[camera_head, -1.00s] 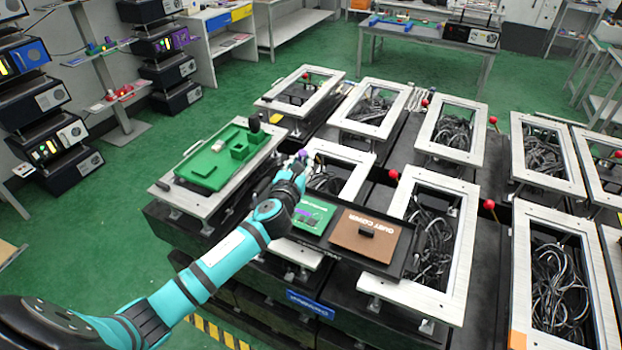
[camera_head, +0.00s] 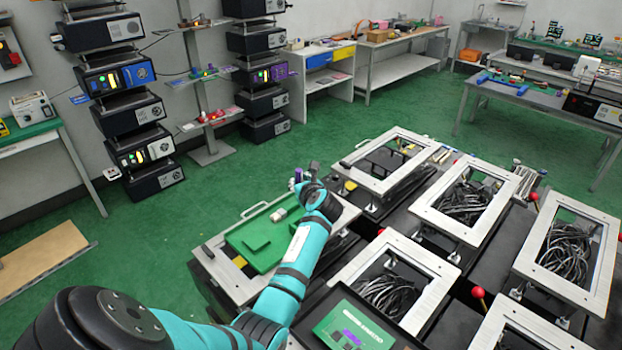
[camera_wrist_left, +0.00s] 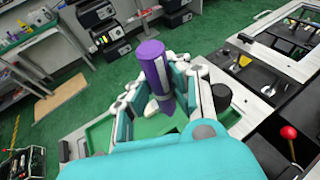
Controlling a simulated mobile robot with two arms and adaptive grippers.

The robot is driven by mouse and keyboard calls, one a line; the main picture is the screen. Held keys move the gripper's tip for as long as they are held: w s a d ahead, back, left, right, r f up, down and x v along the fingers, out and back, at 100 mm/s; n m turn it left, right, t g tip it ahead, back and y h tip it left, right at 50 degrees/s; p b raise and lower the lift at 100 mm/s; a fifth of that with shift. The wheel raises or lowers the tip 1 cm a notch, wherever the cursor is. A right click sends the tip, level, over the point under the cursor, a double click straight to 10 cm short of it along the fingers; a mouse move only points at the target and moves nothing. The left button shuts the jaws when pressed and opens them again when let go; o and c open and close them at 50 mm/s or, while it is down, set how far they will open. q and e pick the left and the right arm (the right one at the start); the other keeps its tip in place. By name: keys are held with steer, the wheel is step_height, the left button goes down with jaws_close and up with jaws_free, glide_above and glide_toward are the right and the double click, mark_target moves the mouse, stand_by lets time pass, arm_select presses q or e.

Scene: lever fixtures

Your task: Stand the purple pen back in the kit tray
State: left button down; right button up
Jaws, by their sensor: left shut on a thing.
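The purple pen (camera_wrist_left: 155,68) stands roughly upright, slightly tilted, between the fingers of my left gripper (camera_wrist_left: 160,88) in the left wrist view. The gripper is shut on it. In the head view, my left gripper (camera_head: 302,186) is at the far right end of the green kit tray (camera_head: 232,240), and a bit of the purple pen (camera_head: 298,175) shows above it. The tray also shows below the gripper in the wrist view (camera_wrist_left: 100,134). The gripper and arm hide part of the tray, and I cannot tell whether the pen's lower end touches it. My right gripper is out of view.
A black cylinder (camera_wrist_left: 222,96) stands close to the right of the pen. Metal frames with cables (camera_head: 468,205) lie to the right, with red-knobbed levers (camera_head: 477,293). A dark tray with a green board (camera_head: 350,325) is nearer.

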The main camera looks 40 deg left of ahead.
arm_select(q)
steer(key=shift+s+d+f, duration=0.1)
steer(key=shift+s+f, duration=0.05)
steer(key=shift+s, duration=0.1)
step_height(320, 180, down, 5)
steer(key=b, duration=0.5)
steer(key=shift+s+d+f, duration=0.1)
steer(key=shift+s+f, duration=0.05)
step_height(320, 180, down, 5)
steer(key=b, duration=0.2)
steer(key=shift+s+f+b, duration=0.1)
steer(key=shift+f+b, duration=0.1)
steer(key=shift+b, duration=0.15)
steer(key=shift+f, duration=0.25)
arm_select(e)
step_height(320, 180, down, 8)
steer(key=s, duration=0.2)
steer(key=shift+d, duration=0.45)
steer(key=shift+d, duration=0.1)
